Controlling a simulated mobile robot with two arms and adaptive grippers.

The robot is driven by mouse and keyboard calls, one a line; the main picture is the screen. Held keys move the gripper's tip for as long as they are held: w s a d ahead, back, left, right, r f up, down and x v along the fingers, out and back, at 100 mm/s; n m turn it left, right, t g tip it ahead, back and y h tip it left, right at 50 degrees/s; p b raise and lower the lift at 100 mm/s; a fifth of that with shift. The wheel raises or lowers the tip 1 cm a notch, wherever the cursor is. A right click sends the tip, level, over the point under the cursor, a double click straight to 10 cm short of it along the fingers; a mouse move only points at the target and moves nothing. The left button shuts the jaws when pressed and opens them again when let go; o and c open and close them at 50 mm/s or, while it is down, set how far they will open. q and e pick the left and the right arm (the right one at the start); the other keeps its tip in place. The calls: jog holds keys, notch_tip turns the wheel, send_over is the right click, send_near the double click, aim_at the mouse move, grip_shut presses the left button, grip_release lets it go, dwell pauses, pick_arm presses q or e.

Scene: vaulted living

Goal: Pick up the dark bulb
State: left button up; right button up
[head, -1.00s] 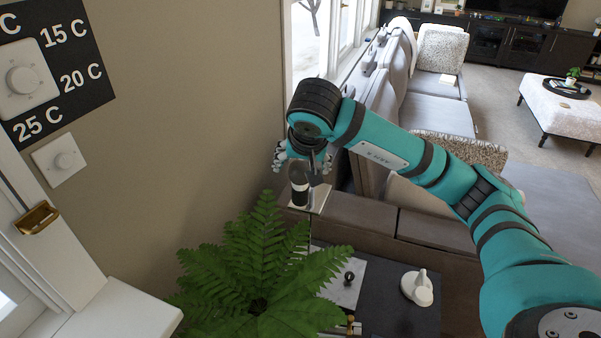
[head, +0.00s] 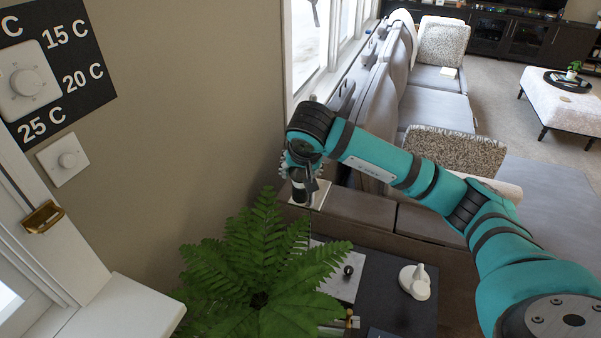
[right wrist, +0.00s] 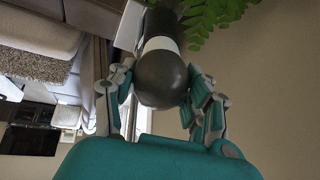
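The dark bulb (head: 299,196) is a dark rounded thing with a pale band, at a small white surface (head: 320,194) by the wall end of the sofa. In the right wrist view, the bulb (right wrist: 162,78) is large, its rounded dark end toward me. My right gripper (head: 300,176) is over it in the head view. In the right wrist view, the right gripper (right wrist: 163,74) has its fingers spread on both sides of the bulb, with narrow gaps showing. My left gripper is out of view.
A green fern (head: 250,275) stands close below the bulb. A dark table (head: 390,290) with a white object (head: 415,281) lies to its right. The beige wall (head: 200,130) is close on the left. The grey sofa (head: 370,210) is behind my right arm.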

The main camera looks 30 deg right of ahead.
jog(key=c, duration=0.5)
jog(key=shift+r, duration=0.15)
